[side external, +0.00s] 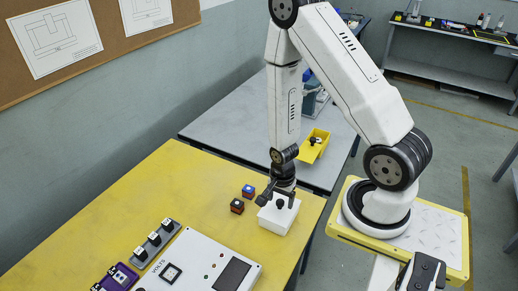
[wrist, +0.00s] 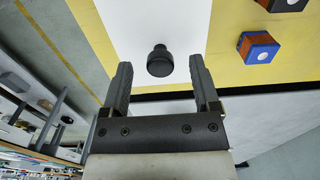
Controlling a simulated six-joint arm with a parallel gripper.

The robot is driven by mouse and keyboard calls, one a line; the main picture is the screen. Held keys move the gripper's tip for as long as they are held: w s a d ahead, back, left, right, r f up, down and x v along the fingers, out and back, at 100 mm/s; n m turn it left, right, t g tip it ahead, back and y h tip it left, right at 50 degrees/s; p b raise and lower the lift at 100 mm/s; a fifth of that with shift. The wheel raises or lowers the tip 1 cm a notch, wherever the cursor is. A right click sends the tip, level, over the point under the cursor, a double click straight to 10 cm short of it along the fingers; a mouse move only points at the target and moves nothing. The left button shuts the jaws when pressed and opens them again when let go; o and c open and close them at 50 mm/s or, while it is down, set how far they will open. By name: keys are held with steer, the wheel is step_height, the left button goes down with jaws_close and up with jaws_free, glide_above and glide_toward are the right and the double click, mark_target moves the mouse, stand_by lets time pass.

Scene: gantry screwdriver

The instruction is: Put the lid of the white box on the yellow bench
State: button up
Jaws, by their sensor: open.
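The white box (side external: 277,219) stands on the yellow bench (side external: 190,185) near its right edge. Its white lid (wrist: 160,22) is on the box and has a black round knob (wrist: 160,61) on top. My gripper (side external: 277,194) is just above the lid. In the wrist view my gripper (wrist: 162,78) is open, with one finger on each side of the knob and clear gaps to it. The knob is partly hidden by the fingers in the side view.
Two small coloured cubes, one blue-topped (side external: 248,191) and one dark red (side external: 237,206), sit left of the box. A white panel marked VOLTS (side external: 205,265) lies at the front. A grey table (side external: 240,125) with a yellow bin (side external: 314,146) is behind.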

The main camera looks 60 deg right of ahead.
steer(key=shift+f, duration=0.95)
jaws_close()
